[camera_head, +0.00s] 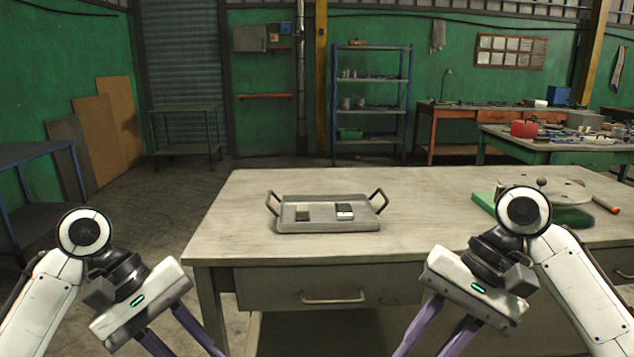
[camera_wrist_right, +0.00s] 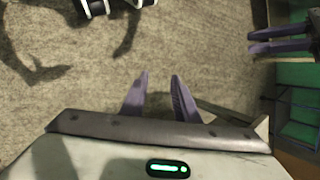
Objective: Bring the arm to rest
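My left gripper (camera_head: 176,337) hangs low at the left of the head view, in front of the table's left end. Its two purple fingers are apart with nothing seen between them; the tips are cut off by the frame. My right gripper (camera_head: 434,338) hangs low in front of the table's drawer side, fingertips also cut off. In the right wrist view its purple fingers (camera_wrist_right: 160,78) stand apart over bare floor, with nothing between them. The left gripper's fingers (camera_wrist_right: 280,40) also show at the right of that view. Both arms are clear of the tabletop objects.
A metal tray (camera_head: 330,227) with two handles stands on the table (camera_head: 230,225), holding two small blocks (camera_head: 303,212) (camera_head: 345,211). The table's front left is clear.

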